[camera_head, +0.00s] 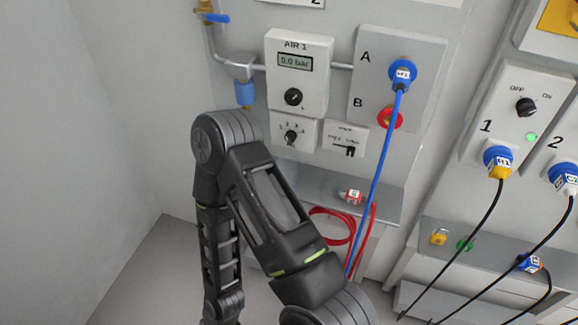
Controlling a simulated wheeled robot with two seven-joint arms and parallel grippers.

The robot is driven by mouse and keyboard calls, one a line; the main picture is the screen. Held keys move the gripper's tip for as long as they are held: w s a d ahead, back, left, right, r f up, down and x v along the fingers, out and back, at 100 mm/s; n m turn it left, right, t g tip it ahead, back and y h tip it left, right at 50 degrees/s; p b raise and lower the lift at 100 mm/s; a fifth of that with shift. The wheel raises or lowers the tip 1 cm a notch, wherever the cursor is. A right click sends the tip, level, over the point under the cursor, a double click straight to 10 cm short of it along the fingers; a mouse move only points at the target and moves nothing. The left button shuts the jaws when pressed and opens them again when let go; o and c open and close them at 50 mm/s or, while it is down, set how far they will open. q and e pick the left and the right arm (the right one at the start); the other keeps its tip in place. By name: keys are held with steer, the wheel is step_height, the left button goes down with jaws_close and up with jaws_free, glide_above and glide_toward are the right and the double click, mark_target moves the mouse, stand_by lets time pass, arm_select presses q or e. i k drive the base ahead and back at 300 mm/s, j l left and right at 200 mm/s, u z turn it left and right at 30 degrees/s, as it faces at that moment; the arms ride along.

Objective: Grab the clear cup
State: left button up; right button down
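I see no clear, colourless cup in the head view. A small blue cup-shaped bowl (245,94) hangs upright under a grey fitting (240,66) on the air pipe, left of the AIR 1 panel. I cannot tell whether it is see-through. One of my arms rises from the bottom middle, bends just below this bowl and runs back down on the left. No fingertips of either gripper show in the frame.
The AIR 1 panel (313,88) reads 0.0 bar. A blue plug (403,74) sits in port A, with its blue hose hanging down. A red plug (352,196) lies on the grey shelf (318,182). The left wall is bare.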

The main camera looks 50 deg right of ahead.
mark_target(290, 165)
steer(key=z, duration=1.75)
